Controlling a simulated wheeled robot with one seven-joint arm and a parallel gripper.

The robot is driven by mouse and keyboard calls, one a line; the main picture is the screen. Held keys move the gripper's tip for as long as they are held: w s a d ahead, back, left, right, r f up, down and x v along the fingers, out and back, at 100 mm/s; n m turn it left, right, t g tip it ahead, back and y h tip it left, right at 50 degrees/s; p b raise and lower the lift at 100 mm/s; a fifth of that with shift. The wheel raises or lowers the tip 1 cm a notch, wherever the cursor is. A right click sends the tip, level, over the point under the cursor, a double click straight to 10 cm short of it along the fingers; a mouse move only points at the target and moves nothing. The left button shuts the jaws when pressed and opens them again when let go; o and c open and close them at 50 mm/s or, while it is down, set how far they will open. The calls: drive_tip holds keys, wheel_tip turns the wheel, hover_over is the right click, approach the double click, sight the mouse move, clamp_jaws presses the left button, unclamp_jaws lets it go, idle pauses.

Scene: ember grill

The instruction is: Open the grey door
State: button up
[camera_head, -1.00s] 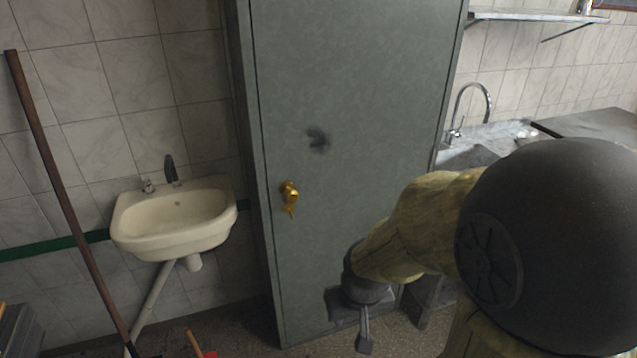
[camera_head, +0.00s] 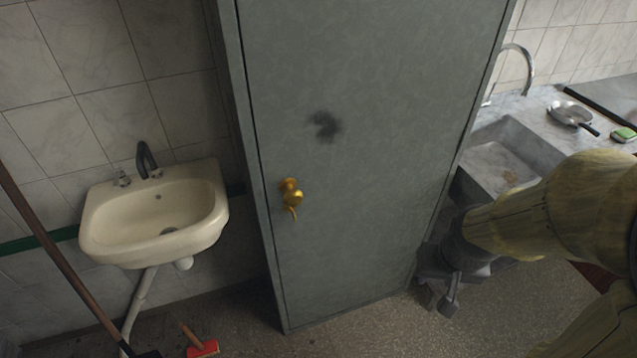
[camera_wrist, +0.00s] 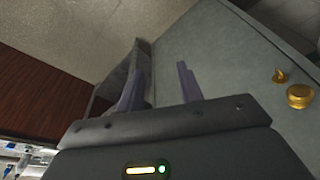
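The grey door (camera_head: 350,150) of a tall metal cabinet stands shut in the middle of the head view, with a dark smudge on it. Its brass knob (camera_head: 291,196), with a key-like piece hanging below, sits near the door's left edge. In the wrist view the grey door (camera_wrist: 215,60) fills the right side, and the brass knob (camera_wrist: 299,96) is at the far right. My gripper (camera_wrist: 160,82) is open, its two fingers apart with nothing between them. In the head view my gripper (camera_head: 440,298) is low, to the right of the door and apart from the knob.
A white washbasin (camera_head: 158,215) hangs on the tiled wall left of the cabinet. A long brown pole (camera_head: 60,258) leans there, and a red-headed tool (camera_head: 202,348) lies on the floor. A stone counter (camera_head: 540,112) with a sink and pan is at the right.

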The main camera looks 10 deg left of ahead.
drive_tip(key=shift+w, duration=0.55)
drive_tip(key=shift+o, duration=0.8)
drive_tip(key=shift+s, duration=0.3)
drive_tip(key=o, duration=0.4)
drive_tip(key=shift+o, duration=0.5)
drive_tip(key=w+f+n+t, duration=0.2)
drive_tip(key=w+f+n, duration=0.1)
drive_tip(key=w, duration=0.3)
drive_tip(key=shift+a+f+b, duration=0.4)
drive_tip(key=shift+f+b, duration=0.05)
drive_tip(key=shift+f, duration=0.2)
drive_tip(key=w+a+f+n+t+y, duration=0.2)
drive_tip(key=w+a+f+n+y, duration=0.1)
drive_tip(key=w+a+f+n, duration=0.15)
drive_tip(key=a+r+n+t+y+b, duration=0.2)
drive_tip(key=a+n+t+y, duration=0.1)
drive_tip(key=a+y, duration=0.8)
drive_tip(key=a+t, duration=0.1)
drive_tip(key=a, duration=0.1)
drive_tip(key=shift+s+a+y, duration=0.2)
drive_tip(key=shift+a+y, duration=0.1)
drive_tip(key=shift+a, duration=0.1)
